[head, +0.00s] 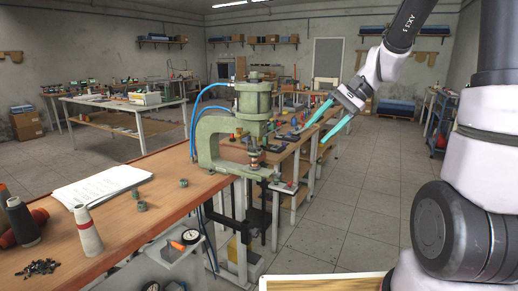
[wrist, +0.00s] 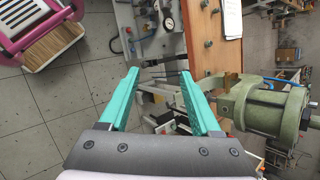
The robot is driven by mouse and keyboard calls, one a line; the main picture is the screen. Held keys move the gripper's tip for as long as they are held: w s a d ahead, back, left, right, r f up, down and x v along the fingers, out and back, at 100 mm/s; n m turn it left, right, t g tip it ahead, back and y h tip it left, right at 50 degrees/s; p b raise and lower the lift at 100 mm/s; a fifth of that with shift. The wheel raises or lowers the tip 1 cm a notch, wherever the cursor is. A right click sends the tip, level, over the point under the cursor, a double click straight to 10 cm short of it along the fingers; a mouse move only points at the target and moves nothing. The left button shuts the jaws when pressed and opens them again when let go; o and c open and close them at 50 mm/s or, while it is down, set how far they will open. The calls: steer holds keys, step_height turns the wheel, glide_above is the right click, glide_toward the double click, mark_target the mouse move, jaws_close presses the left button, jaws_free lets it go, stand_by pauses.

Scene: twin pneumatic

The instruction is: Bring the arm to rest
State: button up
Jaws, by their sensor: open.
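My gripper (head: 331,118) has two teal fingers and is held in the air to the right of the green pneumatic press. In the wrist view my gripper (wrist: 160,82) points down, its fingers spread apart with nothing between them. My arm comes in from the upper right of the head view. The green press (head: 233,125) stands at the bench edge with blue hoses; it also shows at the right of the wrist view (wrist: 270,108). The gripper looks apart from the press.
The wooden bench (head: 120,222) holds thread cones (head: 87,232), a paper sheet (head: 103,185) and small dark parts. A dial gauge (head: 190,236) sits below its edge. A pink-rimmed container (wrist: 38,35) shows in the wrist view. Tiled floor (head: 350,215) is open right of the bench.

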steer(key=s+d+r+n+t+h, duration=0.2)
steer(key=s+d+r+t+h, duration=0.1)
steer(key=s+r, duration=0.2)
steer(key=s+d+r+n+t+h, duration=0.1)
steer(key=s+d+r+t+h, duration=0.2)
steer(key=s+r, duration=0.3)
steer(key=s+d, duration=0.1)
steer(key=s, duration=0.2)
steer(key=shift+s+d+n+t, duration=0.3)
steer(key=shift+s+n, duration=0.05)
steer(key=shift+n, duration=0.05)
